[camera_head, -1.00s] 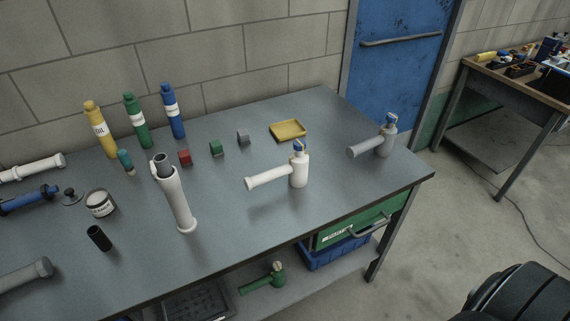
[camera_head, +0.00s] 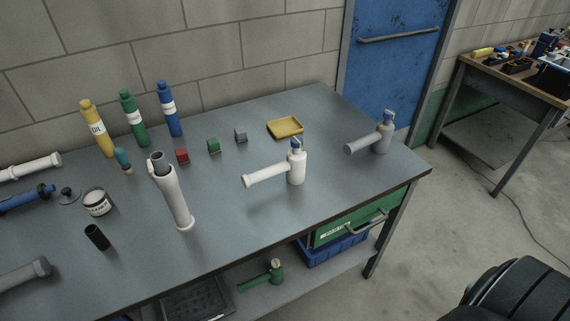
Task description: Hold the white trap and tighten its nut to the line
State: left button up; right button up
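The white trap (camera_head: 297,170) stands upright on the grey workbench, right of the middle. Its white side pipe (camera_head: 264,175) points left and towards the front. A blue nut (camera_head: 297,143) sits on its top; a small pale mark shows there, but the line is too small to make out. A grey trap (camera_head: 383,139) with a blue top stands further right, near the bench's right end. A green trap (camera_head: 275,272) lies on the lower shelf. Neither of my grippers is in view, and nothing holds the white trap.
A dark padded object (camera_head: 525,292) is at lower right.

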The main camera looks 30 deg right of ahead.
aim_at(297, 141)
jog(key=i+l, duration=0.15)
jog(key=l, duration=0.2)
jog(key=i+l, duration=0.1)
jog(key=l, duration=0.3)
jog(key=i+l, duration=0.15)
jog(key=l, duration=0.2)
jog(key=i+l, duration=0.1)
jog(key=l, duration=0.25)
